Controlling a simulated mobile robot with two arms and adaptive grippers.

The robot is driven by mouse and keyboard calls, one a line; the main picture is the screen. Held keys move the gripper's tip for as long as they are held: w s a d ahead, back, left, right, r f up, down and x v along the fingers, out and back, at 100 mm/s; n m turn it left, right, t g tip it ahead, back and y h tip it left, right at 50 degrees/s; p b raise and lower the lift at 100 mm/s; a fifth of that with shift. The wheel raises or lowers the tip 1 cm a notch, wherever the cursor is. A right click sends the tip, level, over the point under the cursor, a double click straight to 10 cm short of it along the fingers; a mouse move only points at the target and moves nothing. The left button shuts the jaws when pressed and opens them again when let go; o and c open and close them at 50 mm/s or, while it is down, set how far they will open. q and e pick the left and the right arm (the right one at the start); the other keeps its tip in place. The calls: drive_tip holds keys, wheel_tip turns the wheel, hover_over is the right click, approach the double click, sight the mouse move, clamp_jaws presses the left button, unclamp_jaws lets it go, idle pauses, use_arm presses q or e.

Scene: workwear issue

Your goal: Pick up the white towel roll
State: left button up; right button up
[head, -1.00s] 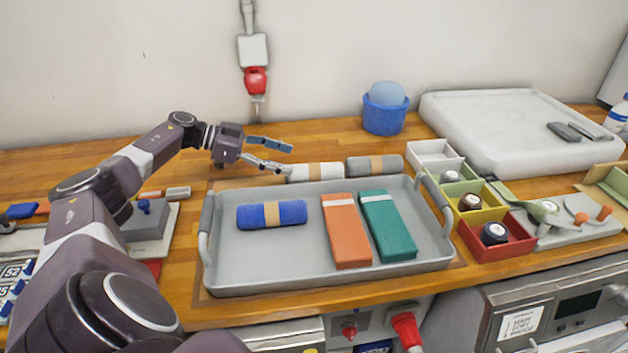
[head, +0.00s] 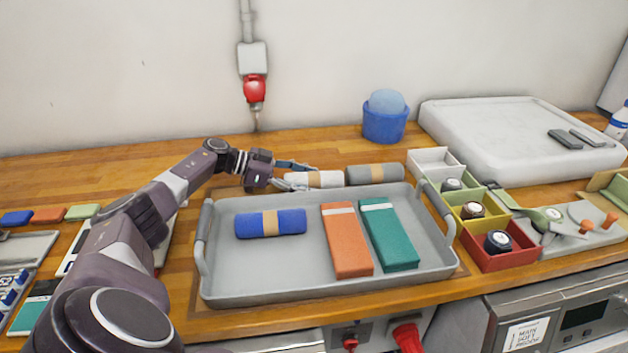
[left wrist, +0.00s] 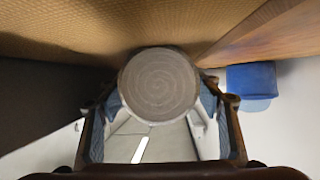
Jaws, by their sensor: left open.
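The white towel roll (head: 336,179) with a tan paper band lies on the wooden bench behind the grey tray, in the head view. My left gripper (head: 296,175) is at its left end, with one finger behind the roll and one in front. In the left wrist view the roll's round spiral end (left wrist: 159,84) fills the space between the spread fingers of my left gripper (left wrist: 160,103). The gripper is open. Whether a finger touches the roll cannot be told. My right gripper is not in view.
A grey towel roll (head: 358,176) lies in line at the white roll's right end. The grey tray (head: 300,275) in front holds a blue roll (head: 252,224) and orange (head: 346,245) and teal (head: 391,240) folded towels. A blue tub (head: 385,126) stands behind.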

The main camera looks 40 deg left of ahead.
use_arm(q)
drive_tip(key=shift+c, duration=0.2)
drive_tip(key=shift+c, duration=1.2)
drive_tip(key=c, duration=1)
